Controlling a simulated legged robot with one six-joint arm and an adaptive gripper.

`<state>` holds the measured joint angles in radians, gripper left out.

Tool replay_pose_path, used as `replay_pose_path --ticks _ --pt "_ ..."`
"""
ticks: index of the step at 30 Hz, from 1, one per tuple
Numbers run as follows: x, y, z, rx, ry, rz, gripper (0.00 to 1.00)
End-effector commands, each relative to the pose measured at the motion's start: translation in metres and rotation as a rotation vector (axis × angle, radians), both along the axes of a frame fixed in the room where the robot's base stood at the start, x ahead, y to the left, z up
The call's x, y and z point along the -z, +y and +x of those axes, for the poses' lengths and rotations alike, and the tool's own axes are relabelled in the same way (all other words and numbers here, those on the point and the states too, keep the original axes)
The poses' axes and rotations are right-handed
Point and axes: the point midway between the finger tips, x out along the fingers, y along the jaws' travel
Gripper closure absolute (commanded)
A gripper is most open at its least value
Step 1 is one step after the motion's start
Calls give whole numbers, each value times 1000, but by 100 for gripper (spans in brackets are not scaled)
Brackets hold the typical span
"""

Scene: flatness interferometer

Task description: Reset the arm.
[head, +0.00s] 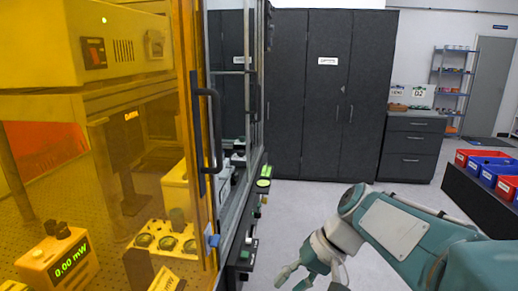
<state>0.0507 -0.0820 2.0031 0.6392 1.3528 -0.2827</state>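My arm reaches in from the lower right in the head view, with teal and white links. My gripper (308,278) hangs at the bottom middle, pointing down over the pale floor. Its fingers are spread apart, and no object shows between them. The lower ends of the fingers run close to or past the bottom edge of the picture. The gripper is to the right of the interferometer enclosure (190,150) and appears apart from it.
The enclosure has an amber panel and a dark door handle (212,130). Dark cabinets (325,95) stand behind. Red and blue bins (488,170) sit on a dark bench at right. Floor (310,205) between is clear.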

Motion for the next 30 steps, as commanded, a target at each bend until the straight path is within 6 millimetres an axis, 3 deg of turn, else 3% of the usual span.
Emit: replay_pose_path --ticks 6,15,21,30 --pt "6 -30 -50 71 -136 -230 53" --pt "20 -74 -102 162 -374 -498 53" --pt "25 -91 -118 194 -485 -591 53" --pt "26 -94 -120 198 -500 -604 53"
